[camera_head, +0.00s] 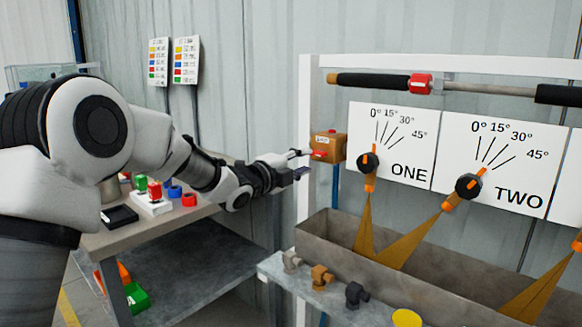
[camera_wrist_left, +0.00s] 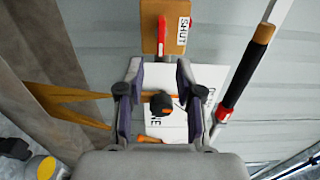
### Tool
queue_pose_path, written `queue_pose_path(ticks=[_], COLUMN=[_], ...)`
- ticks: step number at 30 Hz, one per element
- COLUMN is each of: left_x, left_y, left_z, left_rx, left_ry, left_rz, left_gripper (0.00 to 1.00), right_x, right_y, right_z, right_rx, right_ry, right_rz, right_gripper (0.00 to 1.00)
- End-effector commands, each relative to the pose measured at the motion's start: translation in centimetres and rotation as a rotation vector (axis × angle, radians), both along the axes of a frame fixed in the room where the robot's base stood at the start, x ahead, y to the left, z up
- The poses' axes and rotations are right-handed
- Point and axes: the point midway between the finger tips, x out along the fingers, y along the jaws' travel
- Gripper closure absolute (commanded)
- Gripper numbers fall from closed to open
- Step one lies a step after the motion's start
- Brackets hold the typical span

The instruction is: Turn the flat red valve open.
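The flat red valve handle (camera_head: 320,153) is on the front of a brown box (camera_head: 329,141) fixed by the white frame post. In the left wrist view the red handle (camera_wrist_left: 162,36) lies upright in the picture along the brown box (camera_wrist_left: 149,10), beside a label reading SHUT. My left gripper (camera_head: 302,164) is open and empty, just left of the box in the head view. In the left wrist view its two fingertips (camera_wrist_left: 159,66) are spread wide, with the handle's lower end a little beyond the gap. I see no contact. My right gripper is out of view.
Dial panels ONE (camera_head: 398,153) and TWO (camera_head: 491,178) with black knobs are to the right. A black-gripped bar (camera_head: 375,80) with a red collar runs above. A trough (camera_head: 330,239) and shelf with fittings lie below. A table (camera_head: 150,222) with coloured blocks stands left.

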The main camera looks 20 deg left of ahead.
Motion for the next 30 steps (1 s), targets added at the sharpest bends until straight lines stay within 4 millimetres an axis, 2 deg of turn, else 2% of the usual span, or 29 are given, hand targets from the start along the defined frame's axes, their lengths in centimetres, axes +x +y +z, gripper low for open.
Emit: queue_pose_path(ticks=[3,8,23,26,29,30], left_x=[-2.7,-4.7,-4.9,-4.5,-3.9,-4.0], left_y=[1.0,1.7,1.8,1.7,1.0,0.5], left_z=[0.1,0.0,-0.3,-2.9,-9.1,-12.3], left_rx=[-0.004,-0.002,0.001,0.003,0.017,0.023], left_ry=[0.0,0.002,0.005,0.045,0.142,0.194], left_rz=[0.001,0.0,0.0,-0.001,-0.011,-0.018], left_gripper=[0.65,0.65,0.65,0.65,0.65,0.65], right_x=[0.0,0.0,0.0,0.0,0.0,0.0], right_y=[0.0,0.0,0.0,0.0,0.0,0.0], right_z=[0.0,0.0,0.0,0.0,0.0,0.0], right_rx=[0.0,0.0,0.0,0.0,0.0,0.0], right_ry=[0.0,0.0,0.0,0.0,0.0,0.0], right_rz=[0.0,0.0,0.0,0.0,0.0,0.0], right_gripper=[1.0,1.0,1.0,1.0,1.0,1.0])
